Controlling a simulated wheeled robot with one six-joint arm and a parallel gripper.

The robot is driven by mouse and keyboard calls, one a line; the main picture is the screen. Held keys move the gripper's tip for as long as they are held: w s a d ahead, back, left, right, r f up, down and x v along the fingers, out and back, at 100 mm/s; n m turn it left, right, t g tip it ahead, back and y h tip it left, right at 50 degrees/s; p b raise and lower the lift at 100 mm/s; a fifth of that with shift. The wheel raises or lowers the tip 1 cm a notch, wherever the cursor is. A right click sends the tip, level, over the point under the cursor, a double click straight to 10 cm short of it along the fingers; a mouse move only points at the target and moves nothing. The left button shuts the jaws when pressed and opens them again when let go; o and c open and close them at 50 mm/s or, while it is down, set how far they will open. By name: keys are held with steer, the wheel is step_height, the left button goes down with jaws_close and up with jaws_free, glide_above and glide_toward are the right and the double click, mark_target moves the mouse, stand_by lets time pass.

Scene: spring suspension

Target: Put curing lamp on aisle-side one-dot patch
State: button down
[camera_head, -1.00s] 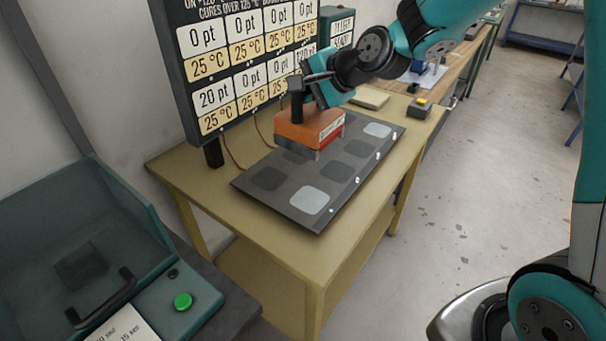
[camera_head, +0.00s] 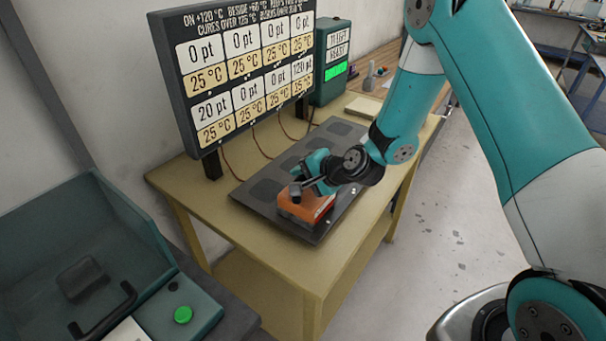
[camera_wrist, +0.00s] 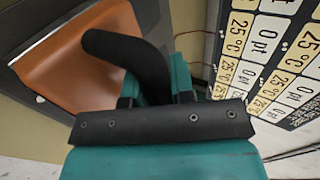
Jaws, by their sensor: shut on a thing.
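The orange curing lamp (camera_head: 306,207) is at the near right corner of the dark patch board (camera_head: 252,197), over the spot where a light patch with one white dot showed earlier. It hides that patch, and I cannot tell whether it touches the board. My gripper (camera_head: 299,188) is shut on the lamp's black handle. In the wrist view the lamp's orange body (camera_wrist: 75,65) and curved black handle (camera_wrist: 128,48) show beside my gripper (camera_wrist: 160,88). Other dark patches stay visible on the board.
A large display (camera_head: 240,80) with point and temperature readings stands behind the board. A teal unit with a green screen (camera_head: 335,70) is to its right. A teal bin with a green button (camera_head: 183,314) is at the near left. The tan table (camera_head: 300,262) has free edge in front.

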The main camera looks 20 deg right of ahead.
steer(key=shift+f, duration=0.15)
steer(key=c, duration=1)
jaws_free()
steer(key=b+v, duration=0.3)
steer(key=v, duration=0.9)
steer(key=s+a+r+n+g+y, duration=0.2)
steer(key=s+a+r+n+g, duration=0.3)
steer(key=s+a+r+n, duration=0.35)
steer(key=s+r+n+g+h, duration=0.1)
steer(key=s+n, duration=0.2)
steer(key=s, duration=0.2)
steer(key=s+r+n+g+h, duration=0.1)
steer(key=s+n, duration=0.2)
steer(key=s, duration=0.1)
steer(key=s+r+n+g+h, duration=0.1)
steer(key=s+n+g+h, duration=0.1)
steer(key=s+n, duration=0.2)
steer(key=shift+s+a+r, duration=0.15)
steer(key=shift+s+a, duration=0.15)
steer(key=shift+s, duration=0.55)
